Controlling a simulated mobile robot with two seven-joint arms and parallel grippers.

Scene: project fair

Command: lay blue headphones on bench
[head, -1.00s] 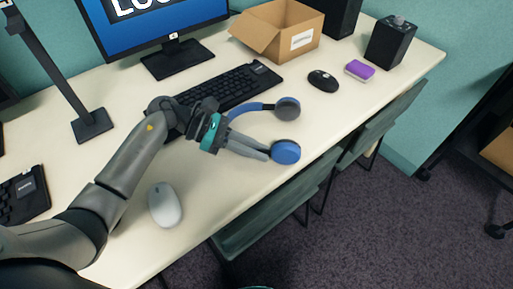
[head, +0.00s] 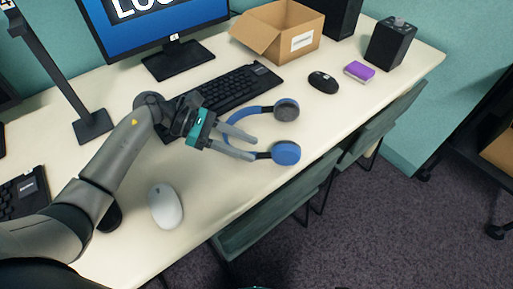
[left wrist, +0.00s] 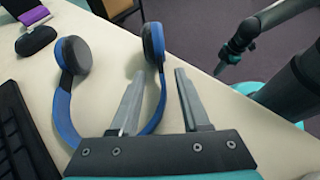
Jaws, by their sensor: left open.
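The blue headphones (head: 286,153) lie on the pale bench (head: 330,130), with their two ear cups toward the bench's front edge and the curved band toward the keyboard. They also show in the left wrist view (left wrist: 63,110), with the band passing under my gripper. My left gripper (head: 255,148) is open, its fingers over the headphones near the lower cup's arm; in the left wrist view the left gripper (left wrist: 160,73) has its fingers apart with nothing held between them. My right gripper (left wrist: 225,62) appears small in the left wrist view, beyond the bench edge; its jaws are unclear.
A keyboard (head: 240,87) lies behind the headphones and a grey mouse (head: 165,206) in front of my left arm. A black mouse (head: 323,81), purple block (head: 359,71), cardboard box (head: 280,30) and black speaker (head: 390,42) stand farther right. Chairs (head: 270,215) sit against the front edge.

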